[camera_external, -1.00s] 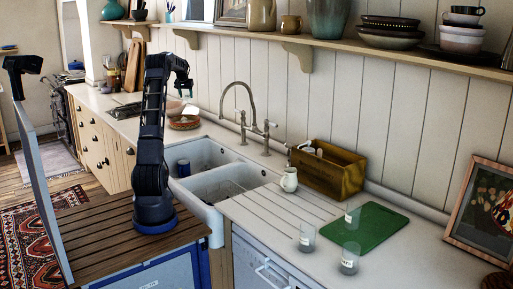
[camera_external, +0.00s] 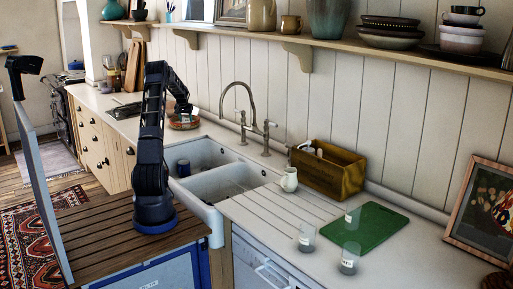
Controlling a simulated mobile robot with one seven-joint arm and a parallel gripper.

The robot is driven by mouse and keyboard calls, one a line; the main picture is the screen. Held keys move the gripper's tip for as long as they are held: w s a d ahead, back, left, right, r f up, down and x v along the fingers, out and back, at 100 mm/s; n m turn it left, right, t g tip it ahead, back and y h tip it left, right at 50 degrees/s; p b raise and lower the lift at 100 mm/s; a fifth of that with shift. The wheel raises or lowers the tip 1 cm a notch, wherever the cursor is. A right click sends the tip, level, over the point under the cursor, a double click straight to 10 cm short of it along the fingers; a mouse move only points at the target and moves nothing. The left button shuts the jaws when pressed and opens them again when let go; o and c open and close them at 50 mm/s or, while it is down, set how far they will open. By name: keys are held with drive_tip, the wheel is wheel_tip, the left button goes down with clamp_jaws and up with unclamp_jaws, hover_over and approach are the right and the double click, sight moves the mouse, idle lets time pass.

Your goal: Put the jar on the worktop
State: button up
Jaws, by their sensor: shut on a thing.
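My gripper (camera_external: 186,107) is at the end of my arm, pointing down over the far part of the worktop (camera_external: 240,205), left of the sink. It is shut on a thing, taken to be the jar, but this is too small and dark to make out. The gripper is close above or in front of a woven bowl (camera_external: 184,123); I cannot tell the exact gap.
The double white sink (camera_external: 222,181) lies between my arm and the tall tap (camera_external: 252,110). A green board (camera_external: 364,229) lies further right. A shelf (camera_external: 330,48) runs above.

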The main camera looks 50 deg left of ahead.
sight(186, 125)
drive_tip(key=shift+f, duration=2.2)
drive_tip(key=shift+f, duration=0.15)
drive_tip(key=o, duration=1)
drive_tip(key=v, duration=1.2)
drive_tip(key=shift+r, duration=0.2)
